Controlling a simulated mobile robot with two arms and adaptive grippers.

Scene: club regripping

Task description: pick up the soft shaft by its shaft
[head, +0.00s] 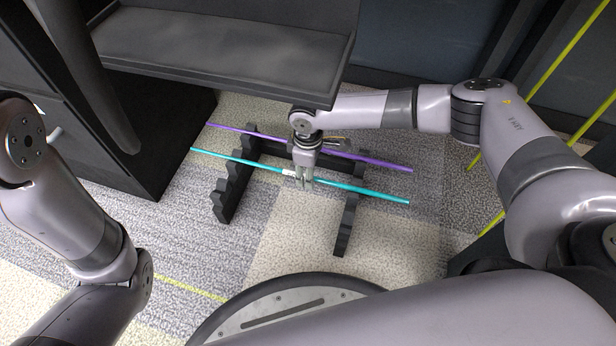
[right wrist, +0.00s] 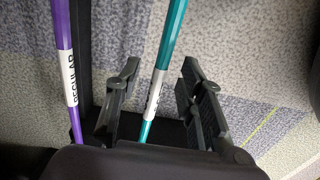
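A teal shaft (head: 350,187) lies across a black rack (head: 232,190) on the floor in the head view. Its white label shows in the right wrist view (right wrist: 154,92), but I cannot read the word. A purple shaft (head: 375,163) lies behind it on the same rack; its label reads REGULAR in the right wrist view (right wrist: 70,80). My right gripper (head: 304,184) points down over the teal shaft near its label. In the right wrist view, its fingers (right wrist: 160,100) are spread with the teal shaft between them, apart from both. My left gripper is out of view.
A dark cabinet with a grey shelf (head: 225,45) stands at the upper left, its edge close to my right wrist. Yellow-green bars (head: 565,57) stand at the right. Carpet in front of the rack is clear.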

